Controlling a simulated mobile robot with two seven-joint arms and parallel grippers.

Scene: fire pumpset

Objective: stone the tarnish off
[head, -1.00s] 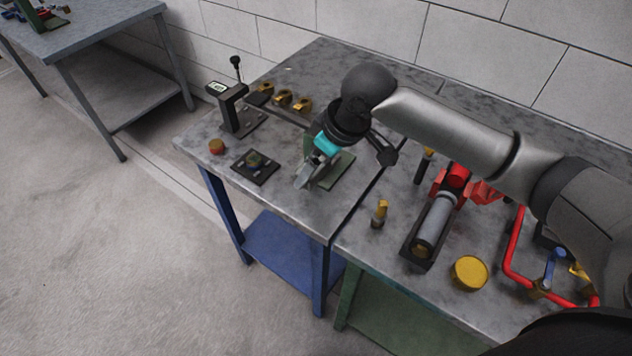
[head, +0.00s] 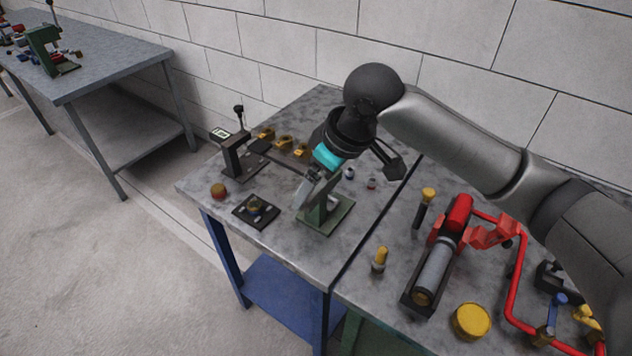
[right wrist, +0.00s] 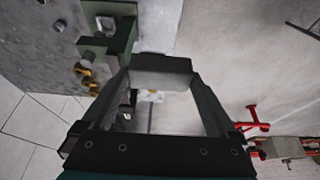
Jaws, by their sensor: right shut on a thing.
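My right gripper (head: 314,184) reaches over the worktop from the right, its jaws beside and partly in front of the upright of a green fixture (head: 325,219). In the right wrist view my right gripper (right wrist: 160,82) is shut on a grey block (right wrist: 162,64), apparently the stone. The green fixture also shows in the right wrist view (right wrist: 122,35), beyond the left finger. I cannot tell whether the block touches it. A dark square tray (head: 243,219) with small parts lies left of the fixture. No tarnish can be made out. My left gripper is not in view.
A black lever stand (head: 235,160) and several brass fittings (head: 284,142) stand behind the tray. A reddish-brown round pot (head: 218,190) is near the left edge. Right of the seam are a brass-topped piece (head: 380,258), a grey cylinder (head: 434,268), a yellow cap (head: 472,322) and red pipe (head: 514,275).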

